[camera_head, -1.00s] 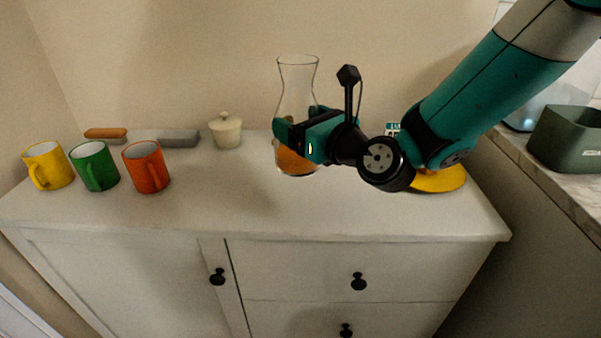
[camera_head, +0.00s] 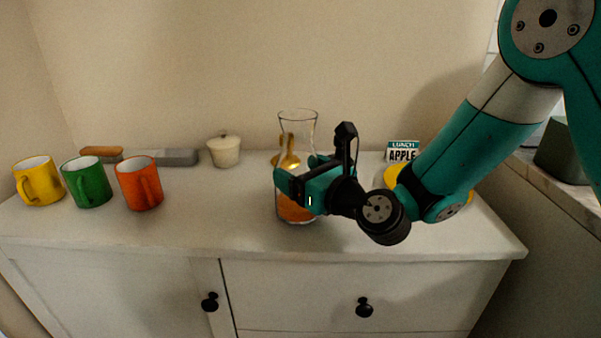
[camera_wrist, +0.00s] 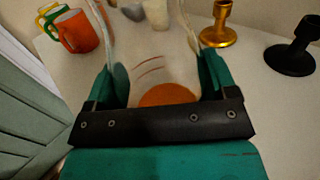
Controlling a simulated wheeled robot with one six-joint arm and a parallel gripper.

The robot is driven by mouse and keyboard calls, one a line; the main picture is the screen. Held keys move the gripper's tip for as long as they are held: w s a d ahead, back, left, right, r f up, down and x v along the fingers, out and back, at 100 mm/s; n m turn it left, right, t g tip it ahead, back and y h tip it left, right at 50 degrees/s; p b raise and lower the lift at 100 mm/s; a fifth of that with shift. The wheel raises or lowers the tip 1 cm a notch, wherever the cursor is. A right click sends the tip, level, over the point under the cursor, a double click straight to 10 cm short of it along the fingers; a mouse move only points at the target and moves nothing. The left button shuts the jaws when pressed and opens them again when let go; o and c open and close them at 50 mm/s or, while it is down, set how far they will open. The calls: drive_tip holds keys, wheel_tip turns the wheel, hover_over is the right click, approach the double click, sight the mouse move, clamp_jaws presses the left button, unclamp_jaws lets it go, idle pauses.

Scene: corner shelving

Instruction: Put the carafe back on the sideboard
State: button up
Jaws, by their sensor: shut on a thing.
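The glass carafe (camera_head: 297,211) holds orange liquid and stands upright at the sideboard's (camera_head: 230,220) top, right of the mugs. Its base looks at or very near the white surface; I cannot tell for sure whether it touches. My gripper (camera_head: 293,186) is shut around the carafe's middle from the right. In the wrist view the carafe (camera_wrist: 165,95) sits between the two teal fingers, with the orange liquid seen through the glass.
Yellow (camera_head: 38,182), green (camera_head: 87,183) and orange (camera_head: 139,184) mugs stand at left. A lidded cream pot (camera_head: 224,151) stands behind. A brass candlestick (camera_wrist: 220,28) and a black one (camera_wrist: 293,50) are near the carafe. A lunch sign (camera_head: 402,151) and yellow plate (camera_head: 391,176) are at right.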

drive_tip(key=o, duration=1.6)
drive_tip(key=shift+r, duration=0.1)
drive_tip(key=b+v, duration=0.7)
drive_tip(key=v, duration=0.3)
drive_tip(key=shift+s+d+b, duration=0.15)
drive_tip(key=shift+s+b, duration=0.25)
drive_tip(key=shift+b, duration=0.75)
drive_tip(key=shift+s+d+b, duration=0.3)
drive_tip(key=shift+d+b, duration=0.2)
drive_tip(key=shift+b, duration=0.35)
